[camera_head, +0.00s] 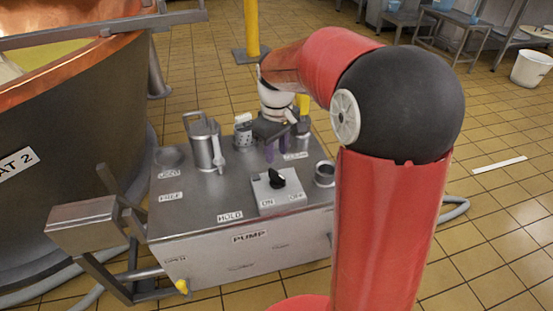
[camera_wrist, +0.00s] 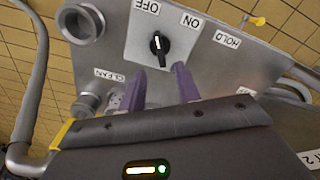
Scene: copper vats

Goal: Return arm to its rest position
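My red arm with a black round joint reaches over a steel pump cart (camera_head: 240,250) in the head view. My gripper (camera_head: 276,152) hangs above the back right part of the cart top, with purple fingers pointing down. In the wrist view its two purple fingers (camera_wrist: 160,80) are apart, with only the bare cart top showing between them. A black knob (camera_head: 277,179) on a pale plate marked ON and OFF is in front of the gripper. The knob also shows just beyond the fingertips in the wrist view (camera_wrist: 159,43). I cannot tell whether the fingers touch anything.
A large copper-rimmed vat (camera_head: 60,190) stands at the left, and a yellow post (camera_head: 252,28) behind. Tiled floor at right is mostly clear.

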